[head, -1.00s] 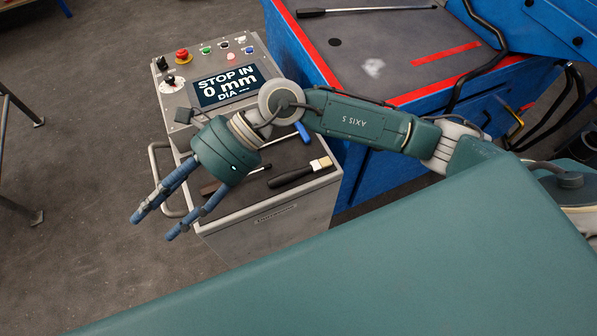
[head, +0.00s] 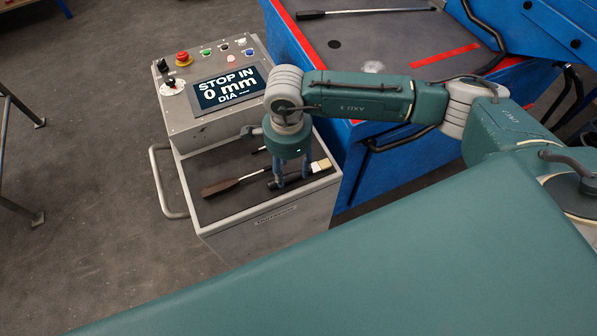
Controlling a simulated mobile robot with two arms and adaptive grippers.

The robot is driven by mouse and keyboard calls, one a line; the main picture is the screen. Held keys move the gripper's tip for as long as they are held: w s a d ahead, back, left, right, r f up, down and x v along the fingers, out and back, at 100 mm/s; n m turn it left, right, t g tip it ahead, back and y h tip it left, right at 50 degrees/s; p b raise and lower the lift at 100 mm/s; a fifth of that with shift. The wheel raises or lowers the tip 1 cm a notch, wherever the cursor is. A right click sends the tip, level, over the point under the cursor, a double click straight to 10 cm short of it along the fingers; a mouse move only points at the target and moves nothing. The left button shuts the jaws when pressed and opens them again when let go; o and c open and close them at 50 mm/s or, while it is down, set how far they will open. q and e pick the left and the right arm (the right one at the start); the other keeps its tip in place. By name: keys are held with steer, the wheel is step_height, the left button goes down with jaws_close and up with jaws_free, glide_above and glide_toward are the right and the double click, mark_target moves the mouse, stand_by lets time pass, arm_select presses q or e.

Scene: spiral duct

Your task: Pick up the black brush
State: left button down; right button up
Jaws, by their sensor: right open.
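The black brush (head: 319,166) lies on the dark top of the grey cart, with its pale bristle end to the right. My right gripper (head: 292,179) points down over it, open, with one finger at each side along the handle. The fingers and wrist hide part of the handle. I cannot tell whether the fingers touch it. My left gripper is not in view.
A dark-handled tool (head: 222,187) lies left of the brush on the cart. A control panel with a screen (head: 230,88) stands behind. A blue bench with red edging (head: 345,55) holds a long metal tool (head: 365,12). The cart has a side handle (head: 160,185).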

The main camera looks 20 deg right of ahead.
mark_target(290, 178)
step_height(290, 178, down, 4)
steer(key=shift+w+f+p, duration=0.1)
steer(key=shift+p, duration=0.3)
jaws_close()
